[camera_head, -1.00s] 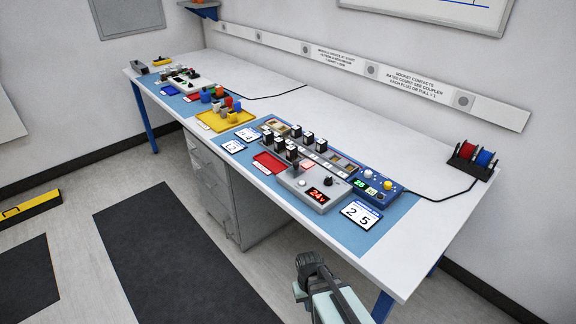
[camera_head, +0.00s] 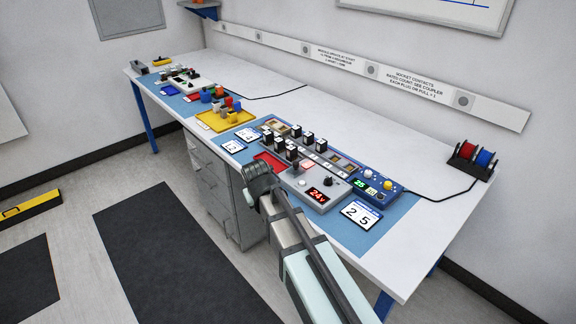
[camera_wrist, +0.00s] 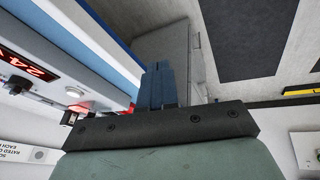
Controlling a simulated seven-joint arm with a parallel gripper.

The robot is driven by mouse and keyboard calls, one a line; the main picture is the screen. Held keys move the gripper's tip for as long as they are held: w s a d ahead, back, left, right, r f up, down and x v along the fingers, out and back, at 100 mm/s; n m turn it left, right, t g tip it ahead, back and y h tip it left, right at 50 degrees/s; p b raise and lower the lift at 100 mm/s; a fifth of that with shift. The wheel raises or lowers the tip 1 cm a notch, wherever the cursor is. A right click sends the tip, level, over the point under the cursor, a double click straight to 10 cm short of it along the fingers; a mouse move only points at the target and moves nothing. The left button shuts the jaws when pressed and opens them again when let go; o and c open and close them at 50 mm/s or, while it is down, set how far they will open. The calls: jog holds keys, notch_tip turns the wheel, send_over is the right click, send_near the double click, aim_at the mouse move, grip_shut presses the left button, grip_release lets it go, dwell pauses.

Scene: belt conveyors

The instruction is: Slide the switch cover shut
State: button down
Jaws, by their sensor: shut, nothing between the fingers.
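The grey control box (camera_head: 316,196) with a red 24V display sits near the front edge of the bench. It has a white round knob and a dark knob on top; the box also shows at the left of the wrist view (camera_wrist: 50,82). I cannot make out the switch cover surely; a small red part (camera_wrist: 71,118) shows beside the box there. My gripper (camera_wrist: 163,70) is shut and empty, its fingers near the bench's front edge in the wrist view. In the head view my arm's dark end is left of the box, and the fingers are not clear.
A blue box (camera_head: 378,190) with a green display stands right of the grey box, and black switch blocks (camera_head: 293,152) behind it. A red tray (camera_head: 268,160) and yellow tray (camera_head: 213,126) lie to the left. A number card (camera_head: 361,214) lies in front. The bench's back strip is clear.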

jog(key=w+d+r+t+h, duration=0.1)
jog(key=w+r, duration=0.3)
jog(key=r, duration=0.2)
jog(key=w+r+t+h, duration=0.1)
jog(key=w+r+h, duration=0.15)
jog(key=r, duration=0.35)
send_near(291, 169)
jog(key=shift+m+y, duration=0.35)
jog(key=shift+m, duration=0.05)
jog(key=f, duration=0.1)
jog(key=a+f, duration=0.1)
jog(key=w+f, duration=0.1)
jog(key=f, duration=0.1)
jog(key=shift+a, duration=0.3)
jog(key=shift+w+d+r, duration=0.1)
jog(key=shift+w+d, duration=0.1)
jog(key=shift+d, duration=0.3)
jog(key=shift+w+d, duration=0.25)
jog(key=shift+d, duration=0.25)
jog(key=shift+w+d, duration=0.45)
jog(key=shift+d, duration=0.25)
jog(key=w+d, duration=0.5)
jog(key=shift+d, duration=0.1)
